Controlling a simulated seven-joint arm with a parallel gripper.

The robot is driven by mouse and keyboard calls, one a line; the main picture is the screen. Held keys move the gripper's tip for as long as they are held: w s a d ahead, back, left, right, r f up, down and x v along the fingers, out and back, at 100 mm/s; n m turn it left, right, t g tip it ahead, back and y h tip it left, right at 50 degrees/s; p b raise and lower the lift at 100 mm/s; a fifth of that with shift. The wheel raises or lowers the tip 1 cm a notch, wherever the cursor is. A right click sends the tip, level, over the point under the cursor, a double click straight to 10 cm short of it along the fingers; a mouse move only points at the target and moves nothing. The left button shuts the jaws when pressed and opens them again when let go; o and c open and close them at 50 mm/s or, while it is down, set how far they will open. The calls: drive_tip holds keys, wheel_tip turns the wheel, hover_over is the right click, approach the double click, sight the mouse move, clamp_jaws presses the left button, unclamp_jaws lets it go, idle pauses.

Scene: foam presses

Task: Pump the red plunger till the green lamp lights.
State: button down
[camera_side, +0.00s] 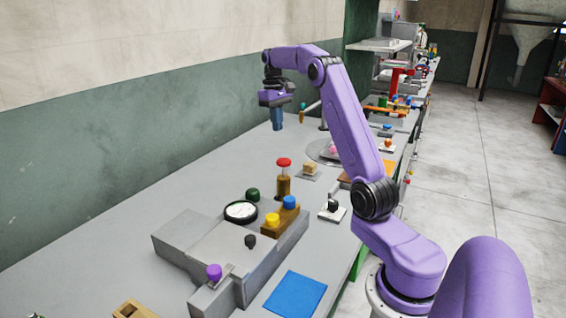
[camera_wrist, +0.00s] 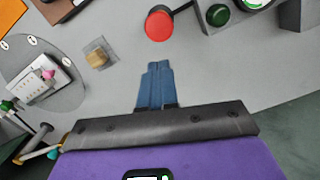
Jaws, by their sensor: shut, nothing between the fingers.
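The red plunger (camera_side: 284,162) has a round red cap on a short stem above a brown cylinder (camera_side: 284,187), upright on the bench. In the wrist view the red cap (camera_wrist: 159,25) lies just beyond my fingertips. My gripper (camera_side: 277,128) is shut and empty, with blue fingers pointing down. It is above the bench, higher than the cap and farther back, apart from it. In the wrist view the gripper (camera_wrist: 158,66) shows its fingers together. A dark green dome (camera_side: 252,194), possibly the lamp, stands beside the plunger; it looks dull. It also shows in the wrist view (camera_wrist: 217,14).
A white dial (camera_side: 241,210), a blue knob (camera_side: 290,202), a yellow knob (camera_side: 272,219) and a purple knob (camera_side: 214,271) stand in front of the plunger. A small tan block (camera_side: 310,168) sits to its right. The bench left of the plunger is clear.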

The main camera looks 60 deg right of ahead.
sight(282, 160)
drive_tip(key=shift+s+a+f, duration=0.2)
drive_tip(key=shift+s+f, duration=0.2)
drive_tip(key=shift+f, duration=0.15)
drive_tip(key=shift+s+a+f, duration=0.15)
drive_tip(key=shift+s+f, duration=0.25)
drive_tip(key=shift+f, duration=0.1)
drive_tip(key=shift+s+a+f, duration=0.1)
drive_tip(key=shift+s+f, duration=0.05)
drive_tip(key=shift+f, duration=1.4)
drive_tip(key=shift+s+f, duration=0.15)
drive_tip(key=shift+f, duration=1.75)
drive_tip(key=shift+f, duration=0.1)
